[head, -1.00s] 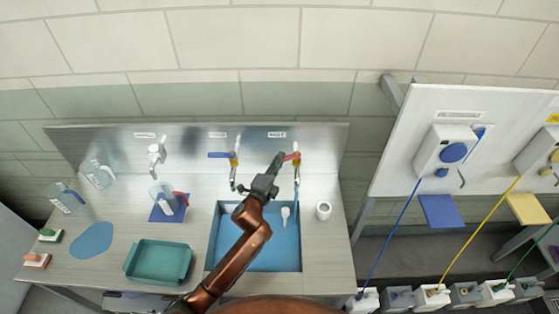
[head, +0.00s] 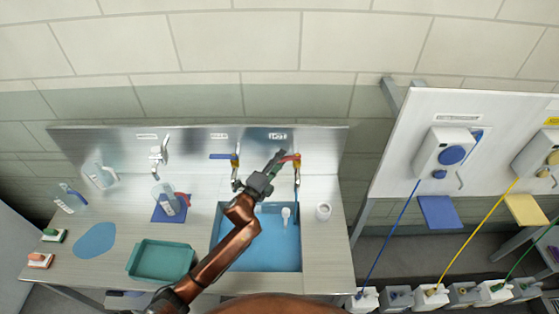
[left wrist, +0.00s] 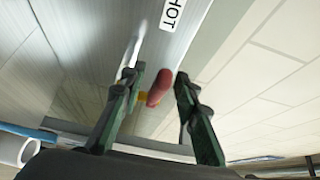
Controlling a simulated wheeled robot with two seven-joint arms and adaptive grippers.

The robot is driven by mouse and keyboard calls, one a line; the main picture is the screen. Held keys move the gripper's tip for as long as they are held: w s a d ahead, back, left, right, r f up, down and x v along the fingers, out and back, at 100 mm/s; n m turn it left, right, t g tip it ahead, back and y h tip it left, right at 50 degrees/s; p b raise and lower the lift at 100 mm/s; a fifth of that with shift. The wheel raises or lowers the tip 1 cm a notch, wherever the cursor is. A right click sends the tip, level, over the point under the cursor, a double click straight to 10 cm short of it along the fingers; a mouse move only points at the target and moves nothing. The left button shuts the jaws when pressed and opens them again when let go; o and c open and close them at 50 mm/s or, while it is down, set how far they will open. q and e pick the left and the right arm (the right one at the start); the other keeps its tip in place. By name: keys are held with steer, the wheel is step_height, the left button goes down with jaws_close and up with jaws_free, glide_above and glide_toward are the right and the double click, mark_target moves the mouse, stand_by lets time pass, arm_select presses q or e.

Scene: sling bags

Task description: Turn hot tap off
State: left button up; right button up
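The hot tap (head: 297,170) stands at the back right of the sink under a HOT label (head: 277,135). Its red lever (head: 289,158) points left, towards my gripper. A thin bluish line runs below the spout into the sink; it looks like running water. My left gripper (head: 279,158) is at the lever. In the left wrist view the red lever (left wrist: 158,88) lies between the two spread green-black fingers, with visible gaps on both sides. The gripper is open. My right gripper is not in view.
The cold tap (head: 235,165) with a blue lever stands just left of my gripper. A teal tray (head: 161,260) and a jug (head: 165,198) stand on the counter at left.

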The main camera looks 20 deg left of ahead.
arm_select(q)
steer(key=shift+s+a, duration=0.15)
steer(key=shift+s, duration=0.3)
steer(key=v, duration=1.1)
